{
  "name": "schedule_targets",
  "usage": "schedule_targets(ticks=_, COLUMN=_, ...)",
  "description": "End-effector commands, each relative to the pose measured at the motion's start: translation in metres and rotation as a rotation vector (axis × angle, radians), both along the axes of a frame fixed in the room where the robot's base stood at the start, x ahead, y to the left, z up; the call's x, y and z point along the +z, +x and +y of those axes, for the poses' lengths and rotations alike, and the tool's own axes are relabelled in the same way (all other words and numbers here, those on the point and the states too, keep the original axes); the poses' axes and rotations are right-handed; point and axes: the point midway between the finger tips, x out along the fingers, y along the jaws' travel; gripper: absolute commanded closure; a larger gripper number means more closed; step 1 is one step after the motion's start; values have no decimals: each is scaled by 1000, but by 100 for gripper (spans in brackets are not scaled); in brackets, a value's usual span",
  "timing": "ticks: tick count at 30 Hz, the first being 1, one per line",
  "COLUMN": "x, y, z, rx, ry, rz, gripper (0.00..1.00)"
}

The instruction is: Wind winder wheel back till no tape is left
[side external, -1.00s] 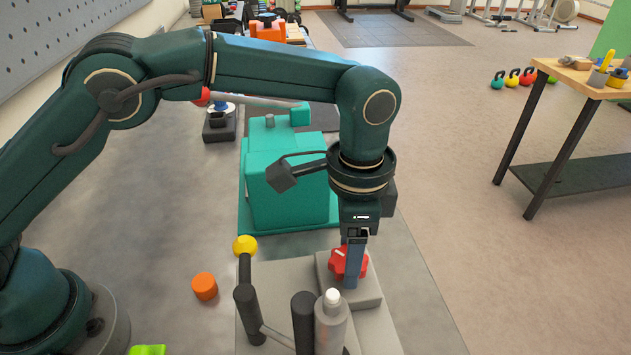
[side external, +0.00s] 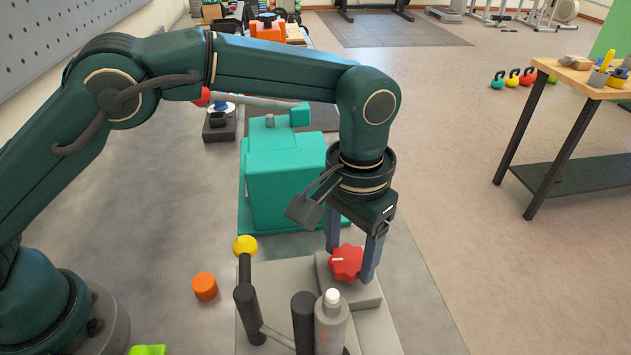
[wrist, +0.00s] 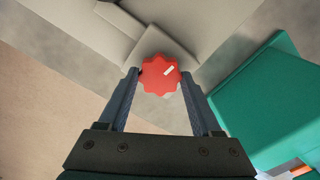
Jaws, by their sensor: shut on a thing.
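The winder wheel is a red, scalloped knob (side external: 346,262) with a short white mark, on a grey block (side external: 368,292) in the side view. My gripper (side external: 351,265) points down from above, with one blue-grey finger on each side of the wheel. It is shut on the wheel, as the wrist view also shows (wrist: 160,73). I cannot make out any tape in either view.
A teal machine (side external: 285,178) stands close behind the wheel. In front are dark upright handles (side external: 303,322) and a grey cylinder with a white tip (side external: 331,325). A yellow ball knob (side external: 245,245) and an orange cap (side external: 204,286) are to the left.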

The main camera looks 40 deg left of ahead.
Motion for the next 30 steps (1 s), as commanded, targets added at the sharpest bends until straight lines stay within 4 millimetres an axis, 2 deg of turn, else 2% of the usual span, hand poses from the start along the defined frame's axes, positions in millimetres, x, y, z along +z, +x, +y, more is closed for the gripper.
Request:
schedule_targets(ticks=18, x=0, y=0, z=0, rx=43, ry=0, rz=0, gripper=90)
schedule_targets(ticks=19, x=0, y=0, z=0, rx=43, ry=0, rz=0, gripper=27)
schedule_targets(ticks=21, x=0, y=0, z=0, rx=43, ry=0, rz=0, gripper=4)
schedule_targets(ticks=30, x=1, y=0, z=0, rx=42, ry=0, rz=0, gripper=4)
